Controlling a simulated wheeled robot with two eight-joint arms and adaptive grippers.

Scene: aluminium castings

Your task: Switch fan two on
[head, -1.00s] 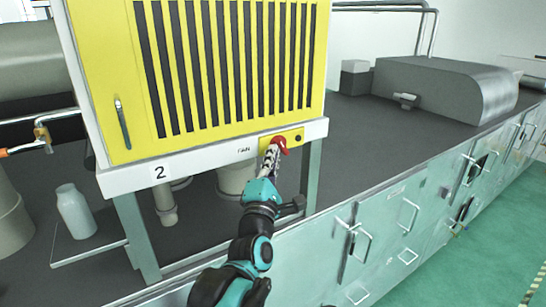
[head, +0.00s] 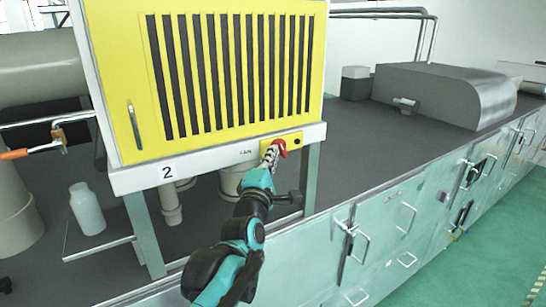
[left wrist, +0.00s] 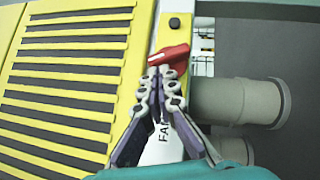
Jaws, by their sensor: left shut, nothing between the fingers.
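The yellow fan unit (head: 220,70) with dark vertical slots stands on a frame; its white lower rail bears a "2" label (head: 167,172) and a partly readable "FAN" label. A red switch knob (head: 279,146) sits on a small yellow plate (head: 294,140) at the rail's right end. It also shows in the left wrist view (left wrist: 168,56). My left gripper (head: 271,153) is shut and empty, its fingertips at the red knob, seemingly touching it; in the left wrist view the fingertips (left wrist: 160,73) cover part of the knob's lower edge. My right gripper is not in view.
A small black button (head: 296,141) is beside the knob. Under the unit are pale pipes (head: 170,205) and a frame leg (head: 312,175). A white bottle (head: 87,208) stands at left.

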